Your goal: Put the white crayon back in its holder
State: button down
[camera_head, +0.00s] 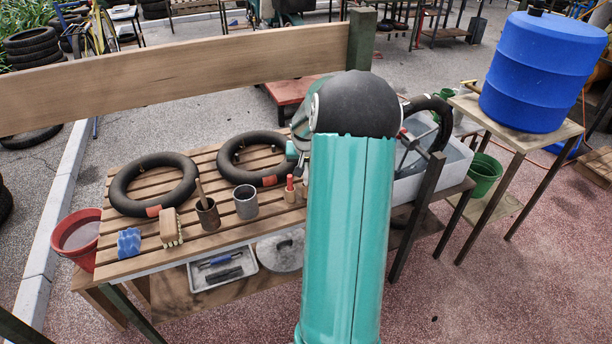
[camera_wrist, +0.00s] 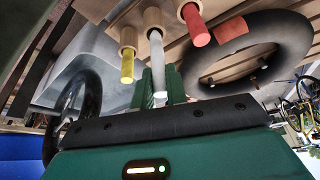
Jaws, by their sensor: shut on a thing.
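In the wrist view, the green fingers of my gripper (camera_wrist: 161,82) are closed around the white crayon (camera_wrist: 158,60). The crayon lines up with a round wooden holder (camera_wrist: 153,18), its far end at the holder's mouth. I cannot tell how deep it sits. A yellow crayon (camera_wrist: 127,66) stands in a holder to the left, and a red crayon (camera_wrist: 193,24) in one to the right. In the head view, the red crayon (camera_head: 290,183) shows beside my arm on the slatted bench (camera_head: 150,240). My arm hides the white crayon and most of my gripper there.
Two black inner tubes (camera_head: 128,200), a dark cup with a stick (camera_head: 207,215), a grey cup (camera_head: 246,203), a brush (camera_head: 170,228) and a blue sponge (camera_head: 129,242) lie left of my arm. A water tub (camera_head: 455,165) stands right.

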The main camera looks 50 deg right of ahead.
aim_at(306, 173)
jog(key=shift+f, duration=1.95)
jog(key=shift+f, duration=0.15)
jog(key=c, duration=1.4)
grip_release()
